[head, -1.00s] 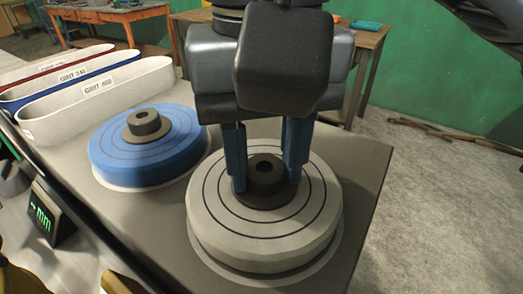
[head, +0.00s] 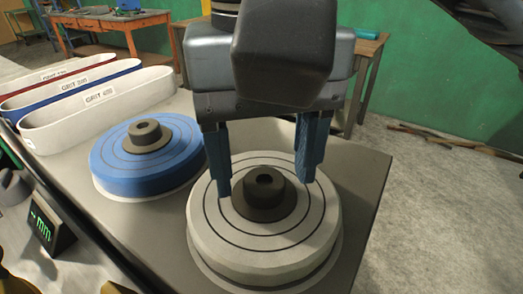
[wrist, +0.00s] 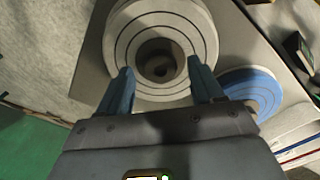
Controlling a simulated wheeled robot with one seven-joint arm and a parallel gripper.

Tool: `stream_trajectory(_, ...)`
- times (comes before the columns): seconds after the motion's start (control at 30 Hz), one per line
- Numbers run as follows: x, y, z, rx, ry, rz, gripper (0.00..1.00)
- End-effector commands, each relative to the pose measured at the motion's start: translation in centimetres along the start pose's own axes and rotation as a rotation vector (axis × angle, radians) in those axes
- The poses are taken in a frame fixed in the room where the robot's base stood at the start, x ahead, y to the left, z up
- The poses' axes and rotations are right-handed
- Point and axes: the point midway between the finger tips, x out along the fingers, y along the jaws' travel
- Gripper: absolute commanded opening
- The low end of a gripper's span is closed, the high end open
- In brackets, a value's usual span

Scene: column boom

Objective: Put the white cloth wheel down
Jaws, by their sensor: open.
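The white cloth wheel (head: 232,241) lies flat near the front right of the grey bench top, with dark rings on its face and a dark hub (head: 264,195) at its centre. A pale rim shows beneath it. It also shows in the wrist view (wrist: 127,43). My gripper (head: 267,190) is open above the wheel, its blue fingers apart on either side of the hub and not gripping it. In the wrist view my gripper (wrist: 163,83) also has its fingers spread, with the hub between and just beyond them.
A blue wheel (head: 170,172) with a dark hub lies to the left, close to the white one. Several grit belts (head: 100,110) stand behind it. A display reading mm (head: 46,228) is at the left edge. Bare bench top (head: 360,165) lies to the right.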

Motion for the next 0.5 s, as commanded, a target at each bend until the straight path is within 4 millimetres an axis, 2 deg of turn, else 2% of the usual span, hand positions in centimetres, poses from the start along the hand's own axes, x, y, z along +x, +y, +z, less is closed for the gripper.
stream_trajectory(0.3,-6.6,-0.1,0.0,0.000,0.003,0.000,0.66)
stream_trajectory(0.5,-9.7,0.0,0.0,0.000,0.001,0.000,0.66)
